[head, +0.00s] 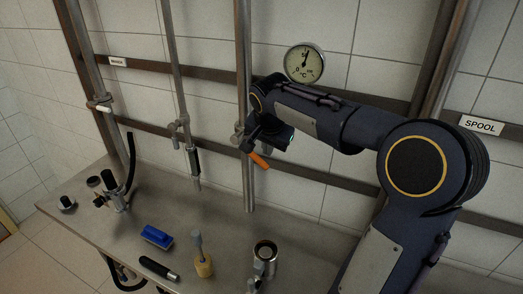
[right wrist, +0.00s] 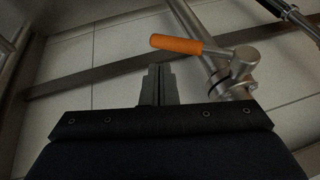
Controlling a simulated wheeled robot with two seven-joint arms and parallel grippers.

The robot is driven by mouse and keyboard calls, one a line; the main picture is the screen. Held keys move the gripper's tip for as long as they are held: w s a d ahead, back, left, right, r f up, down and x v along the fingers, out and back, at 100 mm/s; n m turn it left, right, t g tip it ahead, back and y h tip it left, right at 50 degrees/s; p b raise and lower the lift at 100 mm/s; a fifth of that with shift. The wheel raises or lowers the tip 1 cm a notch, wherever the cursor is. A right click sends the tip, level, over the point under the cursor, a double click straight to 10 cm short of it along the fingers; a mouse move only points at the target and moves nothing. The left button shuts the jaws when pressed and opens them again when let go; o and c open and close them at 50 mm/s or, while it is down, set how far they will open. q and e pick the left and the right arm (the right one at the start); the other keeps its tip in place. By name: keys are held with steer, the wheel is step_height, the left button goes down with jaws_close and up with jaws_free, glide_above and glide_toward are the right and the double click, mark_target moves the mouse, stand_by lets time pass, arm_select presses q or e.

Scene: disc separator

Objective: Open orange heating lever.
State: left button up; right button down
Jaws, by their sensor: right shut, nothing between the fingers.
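The orange heating lever (head: 259,160) is on the thick vertical pipe (head: 248,190), under the dial, and slants down to the right in the head view. In the right wrist view the orange handle (right wrist: 176,44) lies just beyond my fingertips, with its metal arm running to a valve body (right wrist: 240,66) on the pipe. My right gripper (right wrist: 159,70) is shut and empty, its fingertips close to the handle; I cannot tell whether they touch it. In the head view my right gripper (head: 250,141) is at the valve and partly hides it. My left gripper is not in view.
A round gauge (head: 304,63) hangs above my right arm. Horizontal rails (head: 325,183) run along the tiled wall. Another pipe with a valve (head: 181,133) stands left.

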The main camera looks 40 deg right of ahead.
mark_target(260, 159)
steer(key=shift+w+a+f+p, duration=0.1)
steer(key=shift+w+f+p, duration=0.05)
steer(key=shift+w+f, duration=0.5)
steer(key=shift+w+a+f+p, duration=0.15)
steer(key=shift+w+f, duration=0.25)
steer(key=shift+f, duration=0.3)
steer(key=shift+f+b, duration=0.25)
steer(key=shift+b, duration=0.55)
steer(key=shift+t, duration=0.3)
